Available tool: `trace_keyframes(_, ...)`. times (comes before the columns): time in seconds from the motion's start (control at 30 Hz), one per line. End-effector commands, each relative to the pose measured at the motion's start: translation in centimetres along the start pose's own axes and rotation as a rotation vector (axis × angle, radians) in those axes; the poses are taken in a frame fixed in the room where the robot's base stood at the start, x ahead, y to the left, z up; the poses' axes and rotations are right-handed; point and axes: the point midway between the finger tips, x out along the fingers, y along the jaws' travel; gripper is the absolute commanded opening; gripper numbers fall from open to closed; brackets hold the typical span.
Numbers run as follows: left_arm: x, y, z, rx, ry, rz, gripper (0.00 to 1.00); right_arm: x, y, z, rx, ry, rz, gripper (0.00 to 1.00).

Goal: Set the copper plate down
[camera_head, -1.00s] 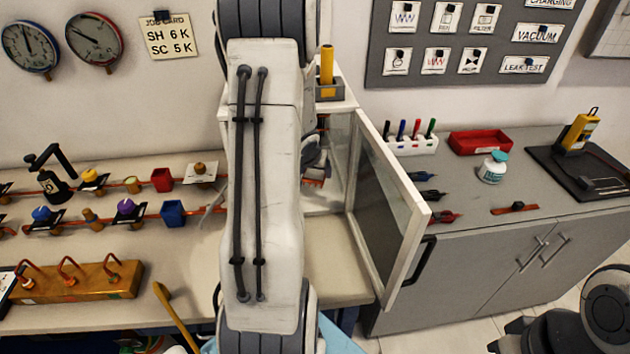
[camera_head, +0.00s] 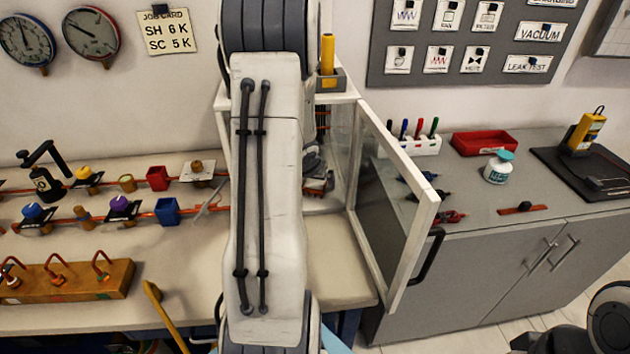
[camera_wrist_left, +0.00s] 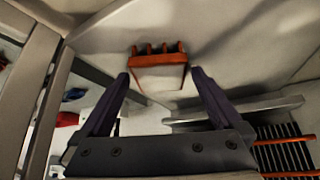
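A copper-coloured piece (camera_wrist_left: 158,60) with several short prongs and a pale face shows in the left wrist view, between and just beyond my left fingertips. I take it for the copper plate but cannot be sure. My left gripper (camera_wrist_left: 160,80) has its two dark fingers spread, with a visible gap to the piece on each side. In the head view my left arm reaches into the white open-doored cabinet (camera_head: 352,140). My left gripper (camera_head: 316,172) is partly hidden behind the arm, with reddish-copper colour near it. Only part of my right arm shows, at bottom right.
The cabinet's glazed door (camera_head: 395,210) stands open on the right. A rack of copper-coloured bars (camera_wrist_left: 285,150) is right of the gripper in the wrist view. The left bench holds valves, cups and a brass block (camera_head: 70,280). A red tray (camera_head: 485,142) stands on the grey counter.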

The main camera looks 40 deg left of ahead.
Motion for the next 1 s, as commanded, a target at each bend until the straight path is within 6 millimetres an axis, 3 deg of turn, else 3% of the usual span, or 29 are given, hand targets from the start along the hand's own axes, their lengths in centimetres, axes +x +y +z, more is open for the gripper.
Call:
trace_keyframes(0.27,-1.0,0.0,-0.4,-0.001,0.001,0.000,1.00,-0.9,-0.1,0.0,0.000,0.000,0.000,0.00)
trace_keyframes(0.7,-10.2,0.0,-0.6,-0.001,0.001,-0.001,1.00,-6.7,-0.5,-0.4,0.000,0.000,0.000,0.00)
trace_keyframes(1.0,-12.3,0.0,-0.2,-0.001,0.000,0.000,1.00,-7.9,-0.6,-0.4,0.000,0.000,0.000,0.00)
